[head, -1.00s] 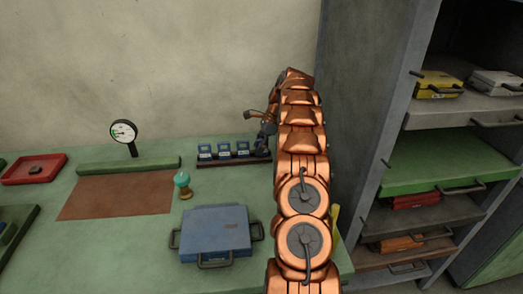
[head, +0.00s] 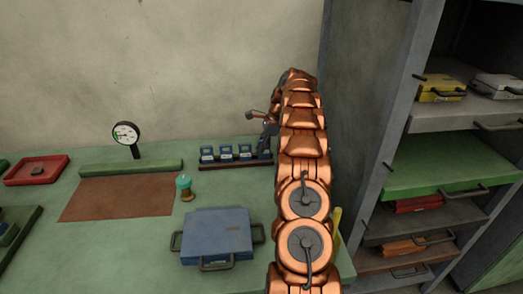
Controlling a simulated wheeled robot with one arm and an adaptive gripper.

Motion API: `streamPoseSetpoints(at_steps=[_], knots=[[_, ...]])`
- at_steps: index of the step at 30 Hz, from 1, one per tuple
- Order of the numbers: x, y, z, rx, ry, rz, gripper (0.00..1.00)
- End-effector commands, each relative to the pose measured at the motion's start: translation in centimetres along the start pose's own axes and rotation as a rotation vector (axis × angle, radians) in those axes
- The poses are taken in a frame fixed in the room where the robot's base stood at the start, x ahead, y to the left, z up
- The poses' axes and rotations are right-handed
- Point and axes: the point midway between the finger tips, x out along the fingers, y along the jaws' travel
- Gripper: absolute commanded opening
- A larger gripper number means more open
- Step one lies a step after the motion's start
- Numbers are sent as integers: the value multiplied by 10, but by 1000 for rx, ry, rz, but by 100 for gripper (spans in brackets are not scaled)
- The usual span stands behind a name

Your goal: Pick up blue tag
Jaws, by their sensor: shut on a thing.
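Several small blue tags stand in a row in a dark rack (head: 235,163) near the wall. The left tag (head: 207,154), the middle tag (head: 226,153) and the next to the right (head: 245,153) show clearly, each with a pale label. My gripper (head: 265,148) is at the right end of the rack, pointing down. It is shut on a blue tag there, which is small and mostly hidden by the fingers. I cannot tell whether this tag is clear of the rack.
A blue case (head: 216,236) with handles lies in front on the green bench. A teal-topped stamp (head: 184,188), a brown mat (head: 117,198), a dial gauge (head: 126,134) and a red tray (head: 36,170) are left. A grey shelf unit (head: 374,120) stands close to my arm's right.

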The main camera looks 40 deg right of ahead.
Motion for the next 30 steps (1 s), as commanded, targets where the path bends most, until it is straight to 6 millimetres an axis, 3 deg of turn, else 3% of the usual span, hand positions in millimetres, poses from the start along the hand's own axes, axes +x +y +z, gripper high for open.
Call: streamPoseSetpoints(at_steps=[9,18,30], knots=[[-42,-2,17,-2,1,-9,0],[-70,0,29,1,1,-2,0],[-85,0,34,1,1,-4,0]])
